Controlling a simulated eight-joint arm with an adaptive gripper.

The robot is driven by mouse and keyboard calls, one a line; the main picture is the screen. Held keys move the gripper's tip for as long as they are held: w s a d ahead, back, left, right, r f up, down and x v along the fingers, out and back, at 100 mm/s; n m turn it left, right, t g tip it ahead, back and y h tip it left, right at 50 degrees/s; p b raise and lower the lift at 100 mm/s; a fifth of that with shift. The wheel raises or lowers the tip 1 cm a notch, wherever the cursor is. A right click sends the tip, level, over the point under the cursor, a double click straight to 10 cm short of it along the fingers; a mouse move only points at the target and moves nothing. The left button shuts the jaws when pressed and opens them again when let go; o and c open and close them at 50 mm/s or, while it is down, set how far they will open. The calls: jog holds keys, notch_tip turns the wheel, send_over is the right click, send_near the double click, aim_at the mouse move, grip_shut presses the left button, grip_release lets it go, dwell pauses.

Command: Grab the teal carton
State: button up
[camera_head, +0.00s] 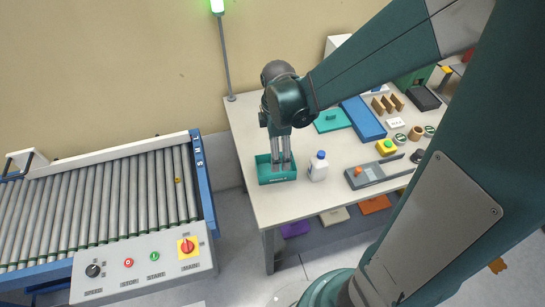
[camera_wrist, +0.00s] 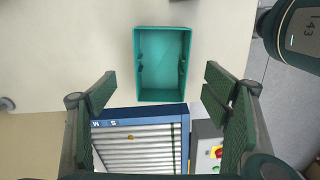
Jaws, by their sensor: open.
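The teal carton (camera_head: 277,180) is an open-topped box at the left end of the white table. It also shows in the wrist view (camera_wrist: 163,97), upper centre, and its inside looks empty. My gripper (camera_head: 282,163) points down, and in the head view its fingers overlap the carton's opening. In the wrist view my gripper (camera_wrist: 160,88) is open, with its fingers spread wider than the carton and nothing between them. Whether the fingertips reach below the carton's rim cannot be told.
A white bottle with a blue cap (camera_head: 318,166) stands close to the right of the carton. A grey device with an orange knob (camera_head: 375,172) lies further right. A teal flat piece (camera_head: 331,121) and a blue tray (camera_head: 363,118) lie behind. A roller conveyor (camera_head: 95,205) is at left.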

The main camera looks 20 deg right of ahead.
jog(key=shift+f, duration=0.1)
dwell(0.3)
jog(key=shift+f, duration=1.2)
jog(key=shift+f, duration=0.2)
jog(key=shift+s+a+f+b, duration=0.1)
jog(key=shift+f+b, duration=0.15)
jog(key=shift+f, duration=1)
jog(key=shift+a+f+b, duration=0.1)
jog(key=shift+f+b, duration=0.1)
jog(key=shift+f, duration=1)
jog(key=shift+c, duration=0.7)
jog(key=c, duration=0.9)
